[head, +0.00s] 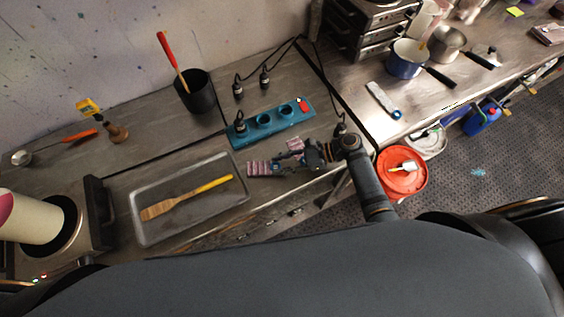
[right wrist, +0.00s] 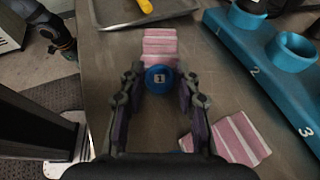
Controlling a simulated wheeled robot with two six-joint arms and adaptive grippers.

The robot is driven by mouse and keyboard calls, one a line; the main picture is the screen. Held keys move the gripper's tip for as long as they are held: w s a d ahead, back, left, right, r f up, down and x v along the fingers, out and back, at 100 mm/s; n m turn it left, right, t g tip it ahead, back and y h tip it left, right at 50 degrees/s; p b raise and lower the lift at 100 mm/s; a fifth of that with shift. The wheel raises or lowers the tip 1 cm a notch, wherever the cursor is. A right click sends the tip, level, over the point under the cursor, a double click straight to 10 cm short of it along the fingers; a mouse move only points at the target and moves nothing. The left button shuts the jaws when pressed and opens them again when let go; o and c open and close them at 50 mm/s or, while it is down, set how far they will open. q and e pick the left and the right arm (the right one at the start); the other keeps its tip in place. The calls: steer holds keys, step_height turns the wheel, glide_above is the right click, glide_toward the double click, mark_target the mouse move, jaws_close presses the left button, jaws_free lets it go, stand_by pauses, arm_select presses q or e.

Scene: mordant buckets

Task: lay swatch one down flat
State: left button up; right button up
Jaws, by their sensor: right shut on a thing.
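Swatch one, a pink-and-white striped piece with a round blue tag marked 1 (right wrist: 159,78), is between the fingertips of my right gripper (right wrist: 160,88). Its striped part (right wrist: 160,46) reaches out ahead of the fingers, roughly level with the metal counter. I cannot tell whether it touches the counter. In the head view the swatch (head: 265,168) extends left from my right gripper (head: 308,155), between tray and blue rack. The gripper is shut on the tag end. A second striped swatch (right wrist: 235,140) lies on the counter; it also shows in the head view (head: 295,144).
A blue rack (head: 270,121) with numbered sockets stands behind the swatches. A metal tray (head: 141,226) with a yellow-handled wooden spatula (head: 190,196) is at left. The counter's front edge is close, with an orange bucket (head: 402,184) below at right.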

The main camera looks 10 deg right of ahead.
steer(key=o, duration=1)
steer(key=v, duration=1.1)
steer(key=shift+d+r, duration=0.2)
steer(key=shift+d, duration=0.25)
arm_select(q)
steer(key=shift+s, duration=0.25)
arm_select(e)
steer(key=shift+a, duration=0.1)
